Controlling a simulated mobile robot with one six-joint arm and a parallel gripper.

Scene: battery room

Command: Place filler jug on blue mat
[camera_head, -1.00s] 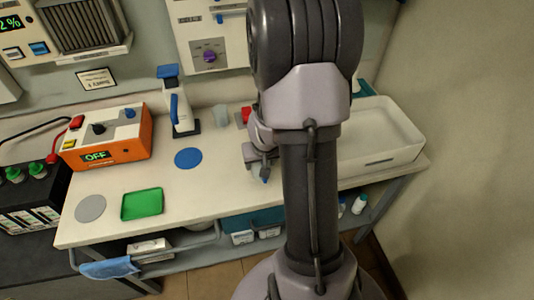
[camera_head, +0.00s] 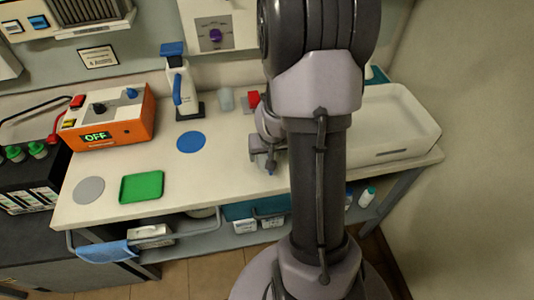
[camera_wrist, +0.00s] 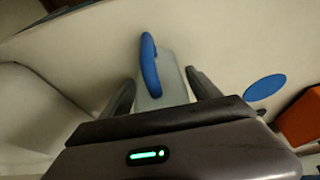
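The filler jug, a pale grey body with a blue handle, shows between the fingers of my gripper in the wrist view (camera_wrist: 152,75). My gripper (camera_wrist: 162,85) has one finger on each side of the body, close against it, and appears shut on it. In the head view my gripper (camera_head: 264,155) is over the counter, right of the round blue mat (camera_head: 191,142).
A white bottle-like device with blue handle (camera_head: 181,90) stands behind the mat. An orange charger (camera_head: 110,120), green tray (camera_head: 142,187) and grey disc (camera_head: 89,190) are left. A white basin (camera_head: 395,125) is right. The counter between gripper and mat looks clear.

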